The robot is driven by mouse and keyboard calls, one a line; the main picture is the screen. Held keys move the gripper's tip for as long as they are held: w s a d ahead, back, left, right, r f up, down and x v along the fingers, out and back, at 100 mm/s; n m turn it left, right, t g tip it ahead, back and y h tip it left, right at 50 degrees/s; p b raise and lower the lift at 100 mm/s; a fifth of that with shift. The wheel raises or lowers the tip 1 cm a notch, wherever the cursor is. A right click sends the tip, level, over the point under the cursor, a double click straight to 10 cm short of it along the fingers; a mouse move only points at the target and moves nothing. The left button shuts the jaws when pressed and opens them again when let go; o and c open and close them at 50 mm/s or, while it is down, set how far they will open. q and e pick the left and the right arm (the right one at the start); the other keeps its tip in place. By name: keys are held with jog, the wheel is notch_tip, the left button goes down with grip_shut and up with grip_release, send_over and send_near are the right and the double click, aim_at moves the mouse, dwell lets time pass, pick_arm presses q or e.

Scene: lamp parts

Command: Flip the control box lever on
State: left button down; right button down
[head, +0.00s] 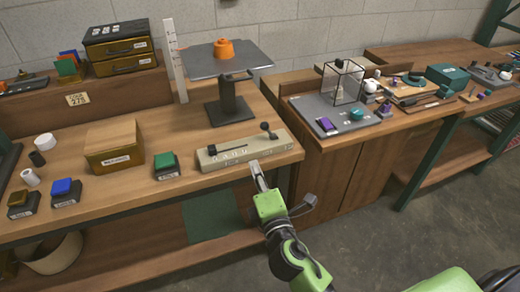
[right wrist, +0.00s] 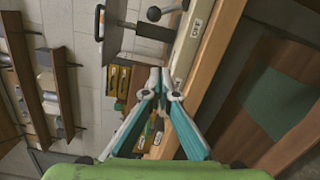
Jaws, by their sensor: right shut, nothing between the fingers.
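The control box (head: 240,154) is a long beige box at the front edge of the left workbench. Its lever (head: 265,127) has a dark round knob on a short stalk at the box's right end, and the stalk tilts up and left. My right gripper (head: 254,166) is shut and empty, just in front of the box, below and apart from the knob. In the right wrist view the fingertips (right wrist: 160,76) meet near the box (right wrist: 191,38), with the lever knob (right wrist: 154,14) beyond them. Whether the fingertips touch the box is unclear. My left gripper is out of view.
A dark stand (head: 229,105) with an orange part (head: 223,48) rises behind the box. A grey board (head: 345,113) with a clear case lies on the right bench.

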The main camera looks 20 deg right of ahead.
aim_at(268, 132)
jog(key=shift+s+r, duration=0.1)
jog(key=shift+r, duration=0.45)
jog(key=w, duration=0.3)
jog(key=w+p, duration=0.1)
jog(key=w, duration=0.3)
jog(key=w+d, duration=0.1)
jog(key=w, duration=0.2)
jog(key=shift+w+r+p, duration=0.2)
jog(key=shift+p, duration=0.15)
jog(key=shift+w+d+r+p, duration=0.15)
jog(key=shift+d+p, duration=0.3)
jog(key=shift+d, duration=0.75)
jog(key=shift+d+r, duration=0.1)
jog(key=shift+d, duration=0.45)
